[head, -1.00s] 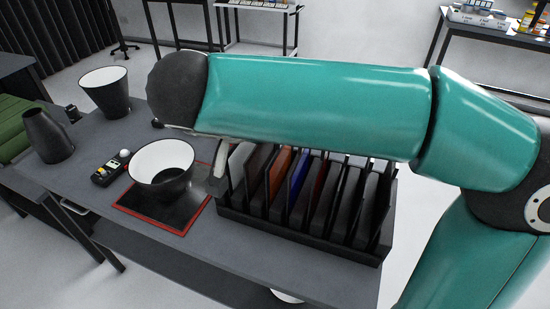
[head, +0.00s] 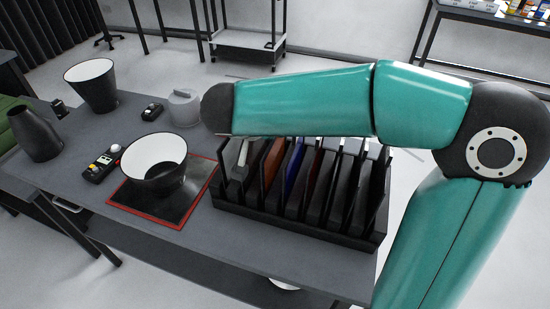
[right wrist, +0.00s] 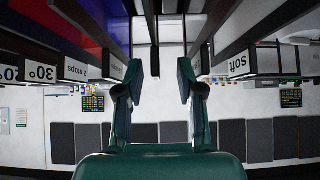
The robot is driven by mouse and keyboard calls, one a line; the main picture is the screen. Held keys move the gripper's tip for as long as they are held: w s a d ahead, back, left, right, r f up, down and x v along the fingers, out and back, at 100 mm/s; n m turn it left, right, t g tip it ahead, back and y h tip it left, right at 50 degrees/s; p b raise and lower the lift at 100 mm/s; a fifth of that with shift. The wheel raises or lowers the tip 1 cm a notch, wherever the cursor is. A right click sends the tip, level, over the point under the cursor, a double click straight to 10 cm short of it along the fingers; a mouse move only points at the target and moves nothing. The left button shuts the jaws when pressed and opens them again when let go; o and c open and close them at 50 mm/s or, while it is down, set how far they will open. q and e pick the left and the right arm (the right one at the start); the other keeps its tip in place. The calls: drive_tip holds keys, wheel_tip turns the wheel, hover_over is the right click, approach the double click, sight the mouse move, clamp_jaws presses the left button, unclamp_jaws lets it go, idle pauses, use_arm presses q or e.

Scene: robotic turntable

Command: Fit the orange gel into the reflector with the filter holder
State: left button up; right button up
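The orange gel (head: 273,166) stands upright in a slot of the black rack (head: 285,232), left of a blue gel (head: 294,168). An open white-lined black reflector (head: 153,160) sits on a red-edged dark mat (head: 132,203). I cannot single out the filter holder. My right arm reaches over the rack from the right, and its forearm hides most of the gripper in the head view. In the right wrist view my right gripper (right wrist: 160,82) is open, with dark dividers and labelled holders beyond its fingers. Nothing is clearly held. My left gripper is not in view.
Another white-lined reflector (head: 92,84), a dark tapered one (head: 37,134), a small control box (head: 102,164), a second small box (head: 152,112) and a grey lidded item (head: 184,107) stand on the table. The table's front left is clear.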

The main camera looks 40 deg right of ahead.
sight(275, 158)
drive_tip(key=x, duration=0.2)
drive_tip(key=p+x, duration=0.1)
drive_tip(key=x, duration=0.1)
drive_tip(key=shift+s+d+f, duration=0.15)
drive_tip(key=shift+f, duration=0.25)
clamp_jaws()
